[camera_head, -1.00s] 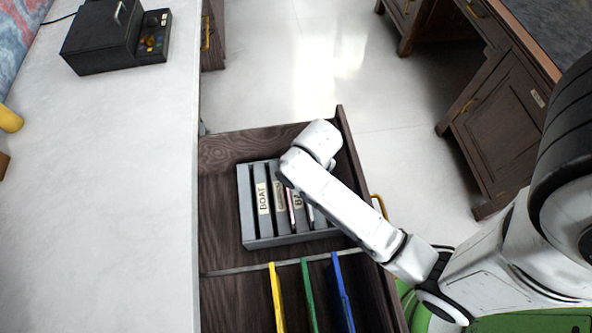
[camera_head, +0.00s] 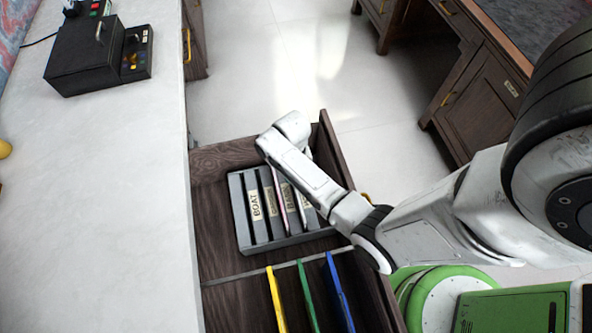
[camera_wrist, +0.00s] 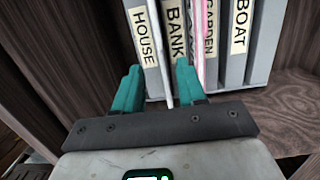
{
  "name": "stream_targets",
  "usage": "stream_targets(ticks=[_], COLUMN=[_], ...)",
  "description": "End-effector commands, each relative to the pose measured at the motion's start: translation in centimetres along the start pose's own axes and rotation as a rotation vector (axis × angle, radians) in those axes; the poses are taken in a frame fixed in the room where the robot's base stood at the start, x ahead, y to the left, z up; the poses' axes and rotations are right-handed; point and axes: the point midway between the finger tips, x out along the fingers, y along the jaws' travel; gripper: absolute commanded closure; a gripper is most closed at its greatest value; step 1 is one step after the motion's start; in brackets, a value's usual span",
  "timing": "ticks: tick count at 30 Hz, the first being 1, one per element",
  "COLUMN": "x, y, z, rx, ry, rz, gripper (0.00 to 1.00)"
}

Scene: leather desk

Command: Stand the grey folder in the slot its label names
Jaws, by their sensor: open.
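A grey slotted rack (camera_head: 290,240) stands in the open drawer. In the wrist view its labels read HOUSE, BANK, GARDEN and BOAT. A thin pale grey folder (camera_wrist: 161,60) stands upright in the rack between the HOUSE and BANK labels, its edge towards my wrist camera. Its own label cannot be read. A pink-edged folder (camera_wrist: 200,45) stands between BANK and GARDEN; it also shows in the head view (camera_head: 279,200). My gripper (camera_wrist: 160,88) is open, with one teal finger on each side of the grey folder. In the head view my arm hides the gripper and part of the rack.
Yellow (camera_head: 276,300), green (camera_head: 308,297) and blue (camera_head: 339,290) dividers stand in the drawer's near part, behind a thin partition. The drawer's wooden walls (camera_head: 336,150) enclose the rack. A black device (camera_head: 95,55) sits on the pale desktop at left.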

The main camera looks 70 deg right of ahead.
Motion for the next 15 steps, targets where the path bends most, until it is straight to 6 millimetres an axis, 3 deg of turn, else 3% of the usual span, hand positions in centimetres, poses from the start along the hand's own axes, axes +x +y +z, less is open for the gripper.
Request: stream_targets(ticks=[8,15], x=[2.1,5.5], y=[0.0,-0.1], z=[0.3,0.9], rx=[-0.003,-0.003], ry=[-0.001,-0.001], rz=[0.001,0.001], gripper=[0.6,0.6])
